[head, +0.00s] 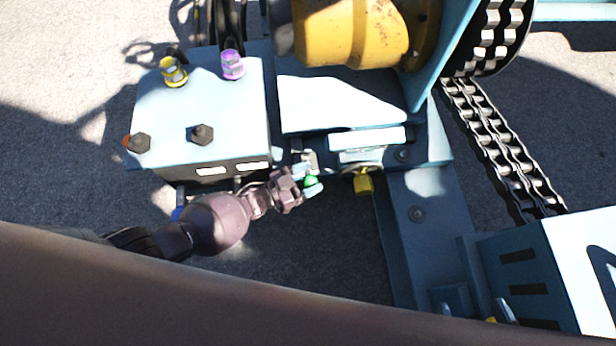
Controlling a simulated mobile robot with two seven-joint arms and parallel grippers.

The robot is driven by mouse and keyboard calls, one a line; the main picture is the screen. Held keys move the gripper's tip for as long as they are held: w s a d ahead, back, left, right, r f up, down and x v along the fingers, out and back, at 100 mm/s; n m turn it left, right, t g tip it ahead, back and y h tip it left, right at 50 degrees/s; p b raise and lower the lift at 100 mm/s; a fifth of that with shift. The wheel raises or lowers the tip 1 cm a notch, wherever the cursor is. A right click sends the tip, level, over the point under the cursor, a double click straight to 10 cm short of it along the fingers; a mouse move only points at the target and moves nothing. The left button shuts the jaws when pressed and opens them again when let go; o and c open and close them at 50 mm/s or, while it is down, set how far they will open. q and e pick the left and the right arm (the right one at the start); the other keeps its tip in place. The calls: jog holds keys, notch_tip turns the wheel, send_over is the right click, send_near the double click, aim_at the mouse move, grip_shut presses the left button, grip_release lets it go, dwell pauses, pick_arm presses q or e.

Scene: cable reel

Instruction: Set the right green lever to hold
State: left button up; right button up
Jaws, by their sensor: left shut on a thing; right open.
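A small green lever knob (311,181) shows at the front of the machine, just right of the pale box. My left gripper (308,186) reaches in from the left and is shut on this green lever. Its fingers cover part of the knob, and the lever's shaft is mostly hidden, so its exact setting cannot be told. No other green lever shows. My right gripper is not in view.
The pale box (200,110) carries yellow, purple and black fittings. A yellow knob (363,184) sits close right of the gripper. A yellow drum (350,35) and a chain (505,150) lie beyond. Open ground is below the gripper.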

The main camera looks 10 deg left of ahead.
pick_arm(q)
jog(key=shift+w+a+r+n+y+p, duration=0.2)
jog(key=shift+n+y+p, duration=0.1)
jog(key=shift+n, duration=0.3)
jog(key=shift+s+f, duration=0.1)
jog(key=shift+f, duration=0.05)
jog(key=o, duration=1.1)
jog(key=shift+f, duration=0.1)
jog(key=shift+o, duration=1.1)
jog(key=shift+r, duration=0.2)
jog(key=shift+w, duration=0.2)
jog(key=p+v, duration=0.1)
jog(key=v, duration=1)
